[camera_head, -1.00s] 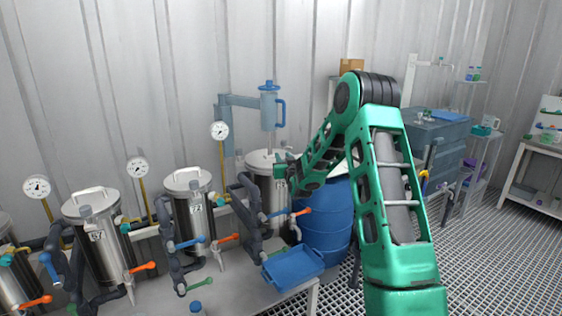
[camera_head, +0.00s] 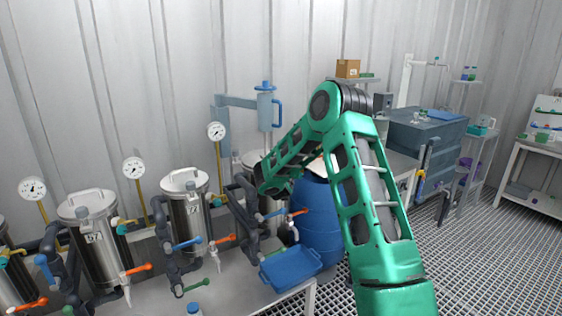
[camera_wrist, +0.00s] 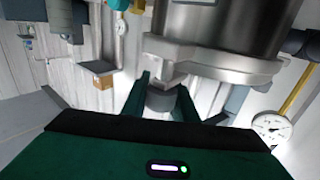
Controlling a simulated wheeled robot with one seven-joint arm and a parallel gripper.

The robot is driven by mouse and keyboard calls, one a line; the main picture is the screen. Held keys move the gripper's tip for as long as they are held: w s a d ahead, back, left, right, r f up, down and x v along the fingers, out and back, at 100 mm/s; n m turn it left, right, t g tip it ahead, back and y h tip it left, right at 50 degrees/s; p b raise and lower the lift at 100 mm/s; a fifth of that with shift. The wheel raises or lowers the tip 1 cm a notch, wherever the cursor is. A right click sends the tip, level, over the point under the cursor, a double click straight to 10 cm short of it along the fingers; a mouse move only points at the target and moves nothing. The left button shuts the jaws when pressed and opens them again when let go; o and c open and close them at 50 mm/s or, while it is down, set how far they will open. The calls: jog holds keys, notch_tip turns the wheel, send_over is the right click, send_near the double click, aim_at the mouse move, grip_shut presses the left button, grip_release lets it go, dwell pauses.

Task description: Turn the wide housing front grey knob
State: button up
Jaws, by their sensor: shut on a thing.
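The wide steel housing (camera_wrist: 220,35) fills the upper middle of the wrist view, with a flange along its near edge. A dark grey knob (camera_wrist: 161,99) sits on its near side, just past the flange. My gripper (camera_wrist: 162,96) has its two green fingers on either side of this knob and is shut on it. In the head view, the rightmost steel housing (camera_head: 252,158) is mostly hidden behind my green arm. My gripper and the knob are hidden there too.
A blue barrel (camera_head: 318,215) and a blue tray (camera_head: 290,268) are close to my arm. Dark pipes with blue and orange handles run along the bench at left. A pressure gauge (camera_wrist: 271,127) is at the right of the wrist view.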

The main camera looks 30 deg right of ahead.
jog(key=shift+a, duration=0.15)
jog(key=o, duration=1.1)
jog(key=shift+c, duration=0.2)
jog(key=v, duration=1)
jog(key=shift+s, duration=0.2)
jog(key=shift+a, duration=0.15)
